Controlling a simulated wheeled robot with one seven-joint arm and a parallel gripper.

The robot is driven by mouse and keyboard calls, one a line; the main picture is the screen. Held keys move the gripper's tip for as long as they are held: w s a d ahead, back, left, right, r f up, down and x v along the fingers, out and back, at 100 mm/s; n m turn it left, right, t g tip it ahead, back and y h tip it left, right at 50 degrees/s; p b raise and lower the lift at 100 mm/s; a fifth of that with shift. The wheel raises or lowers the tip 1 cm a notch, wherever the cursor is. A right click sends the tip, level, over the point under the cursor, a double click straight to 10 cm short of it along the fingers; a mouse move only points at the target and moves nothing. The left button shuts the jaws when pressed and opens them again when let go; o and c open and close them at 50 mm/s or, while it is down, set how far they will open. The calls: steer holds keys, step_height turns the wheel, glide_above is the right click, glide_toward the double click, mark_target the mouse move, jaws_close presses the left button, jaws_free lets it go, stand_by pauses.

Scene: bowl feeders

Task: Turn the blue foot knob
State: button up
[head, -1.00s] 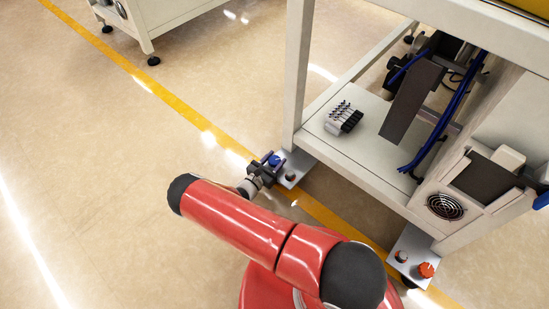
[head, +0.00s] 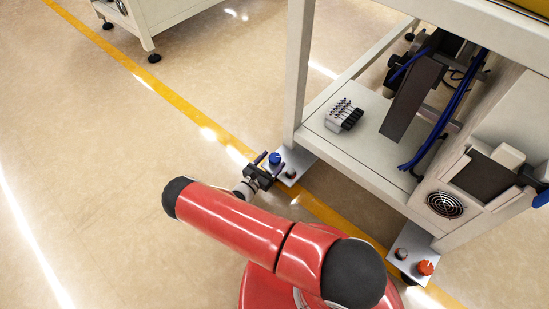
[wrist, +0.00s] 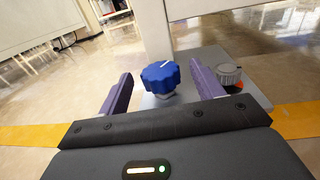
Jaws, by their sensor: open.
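The blue foot knob (head: 275,158) sits on a grey metal foot plate at the near left corner of the machine frame. In the wrist view the blue knob (wrist: 161,77) has a lobed rim and a white line on its top. My gripper (head: 267,160) is close to it, at about its height. In the wrist view the two purple fingers (wrist: 158,90) are apart, one on each side of the knob's near side, with gaps between them and the knob. The knob appears just beyond or between the fingertips; I cannot tell exactly which.
A smaller grey knob (wrist: 229,75) with an orange base stands on the same foot plate (wrist: 250,98), close to the right finger. The frame's pale leg (head: 298,80) rises behind. An orange-red knob (head: 425,267) is on another foot plate. The floor at left is clear.

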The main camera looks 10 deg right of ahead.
steer(key=v, duration=0.5)
steer(key=shift+a, duration=0.1)
stand_by(0.3)
step_height(320, 180, up, 34)
steer(key=m+g+y+p, duration=0.5)
steer(key=m+g, duration=0.7)
steer(key=m, duration=0.6)
glide_above(271, 162)
steer(key=s+d+b, duration=0.2)
steer(key=s, duration=0.7)
steer(key=s+r+m+t+y+p, duration=0.3)
steer(key=s+r+m+t+y, duration=0.2)
steer(key=s+r, duration=1.3)
step_height(271, 162, up, 4)
steer(key=m+y, duration=0.3)
steer(key=shift+s+d+t+y+p, duration=0.3)
steer(key=shift+s+d+t, duration=0.05)
steer(key=shift+t, duration=0.05)
steer(key=shift+f, duration=0.15)
